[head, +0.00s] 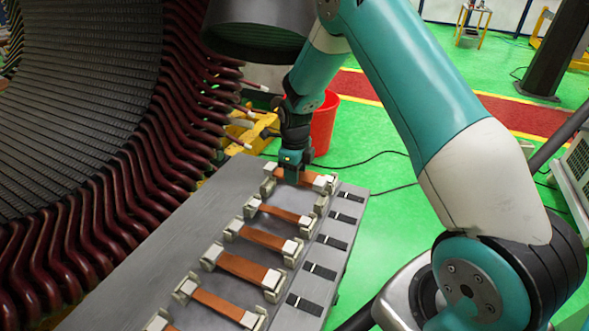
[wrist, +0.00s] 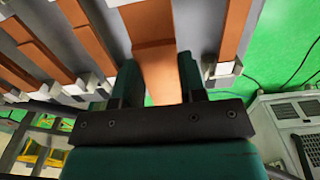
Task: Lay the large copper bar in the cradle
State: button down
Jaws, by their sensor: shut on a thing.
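My gripper (head: 291,176) is at the far end of the grey bench, pointing down. Its two fingers are shut on a copper bar (head: 308,177), one on each side of it. In the wrist view the bar (wrist: 160,72) runs between the fingers of my gripper (wrist: 160,82). The bar lines up with the farthest cradle, whose pale end block (head: 325,184) is at its right end. I cannot tell whether the bar rests in this cradle or is just above it. My gripper hides part of the bar and the cradle's left end.
Several more copper bars, such as this one (head: 264,238), sit in cradles along the grey bench (head: 150,236). Black pads (head: 341,217) line its right side. A large stator (head: 80,130) with dark red coil ends stands close on the left. A red bucket (head: 325,122) is behind.

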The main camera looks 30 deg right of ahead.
jog(key=shift+f+b, duration=1.5)
jog(key=shift+f, duration=1.05)
jog(key=c, duration=0.6)
grip_release()
